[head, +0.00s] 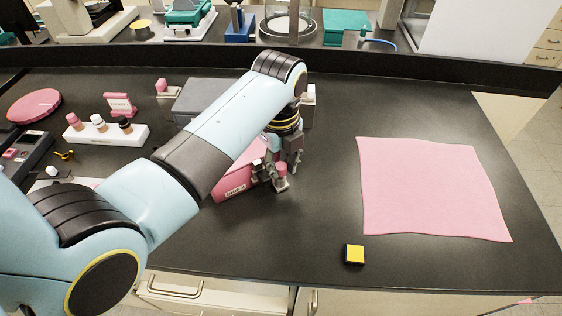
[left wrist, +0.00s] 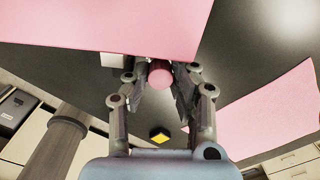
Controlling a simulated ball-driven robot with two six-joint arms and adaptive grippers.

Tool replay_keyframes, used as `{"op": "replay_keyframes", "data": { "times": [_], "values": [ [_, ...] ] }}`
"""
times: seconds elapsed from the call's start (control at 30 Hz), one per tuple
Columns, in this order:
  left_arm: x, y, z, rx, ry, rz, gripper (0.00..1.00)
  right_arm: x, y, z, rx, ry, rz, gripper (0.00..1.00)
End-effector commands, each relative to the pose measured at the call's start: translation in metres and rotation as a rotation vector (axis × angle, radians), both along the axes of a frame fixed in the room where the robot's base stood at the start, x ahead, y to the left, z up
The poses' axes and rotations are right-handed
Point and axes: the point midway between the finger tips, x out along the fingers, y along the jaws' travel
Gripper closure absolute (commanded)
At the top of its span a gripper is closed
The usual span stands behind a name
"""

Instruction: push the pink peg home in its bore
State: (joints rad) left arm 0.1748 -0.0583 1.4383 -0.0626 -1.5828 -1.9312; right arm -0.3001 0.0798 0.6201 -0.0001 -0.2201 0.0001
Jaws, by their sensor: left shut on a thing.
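The pink peg (head: 281,179) shows its round end between my left gripper's (head: 286,168) fingers in the head view. The peg also shows in the left wrist view (left wrist: 160,75), with a finger on each side, next to a pink block. My left gripper (left wrist: 161,92) is shut on the peg. The pink block (head: 234,186) carries a small white label and is partly covered by my left arm. The bore is hidden, so how deep the peg sits cannot be told. My right gripper is not in view.
A grey box (head: 200,97) stands behind my arm. A white rack (head: 105,136) with several small bottles is at left. A pink cloth (head: 425,188) lies flat at right. A small yellow-topped block (head: 355,253) sits near the front edge. The bench between block and cloth is clear.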

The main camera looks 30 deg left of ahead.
Motion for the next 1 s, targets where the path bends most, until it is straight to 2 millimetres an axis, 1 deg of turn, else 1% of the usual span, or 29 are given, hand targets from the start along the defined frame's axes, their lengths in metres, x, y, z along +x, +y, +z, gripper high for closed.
{"op": "replay_keyframes", "data": {
  "times": [0.8, 1.0],
  "values": [
    [-0.003, 0.001, -0.011, 0.002, 0.008, 0.0, 1.0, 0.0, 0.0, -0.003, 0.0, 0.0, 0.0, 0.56],
    [-0.003, 0.002, -0.011, 0.003, 0.008, 0.0, 1.0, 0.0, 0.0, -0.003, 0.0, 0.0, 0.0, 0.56]
  ]
}}
